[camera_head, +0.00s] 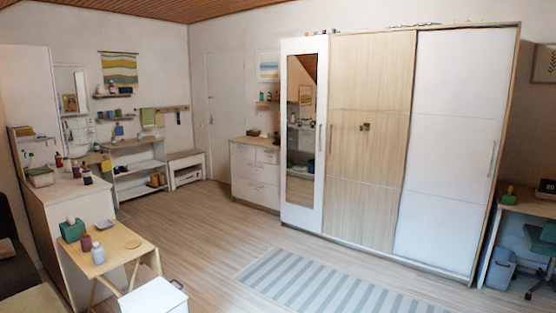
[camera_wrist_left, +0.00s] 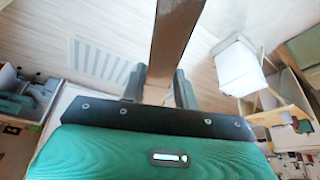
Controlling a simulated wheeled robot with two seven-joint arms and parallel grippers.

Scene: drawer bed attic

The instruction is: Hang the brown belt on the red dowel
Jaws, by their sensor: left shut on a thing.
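The brown belt (camera_wrist_left: 178,40) shows in the left wrist view as a wide, flat brown strip. It runs from between my left fingers up to the top edge of the picture, and its far end is out of view. My left gripper (camera_wrist_left: 159,85) is shut on the belt, with one dark finger on each side of it. Neither gripper shows in the head view, and my right gripper is in no view. I cannot pick out a red dowel; small wall rails with hanging things (camera_head: 163,109) are at the back left, too small to tell.
A large wardrobe (camera_head: 370,140) with a mirror stands at the back right. A small wooden table (camera_head: 123,243) and a white box-like piece (camera_head: 153,297) are at the front left. A striped rug (camera_head: 330,285) lies on the floor; the middle floor is clear.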

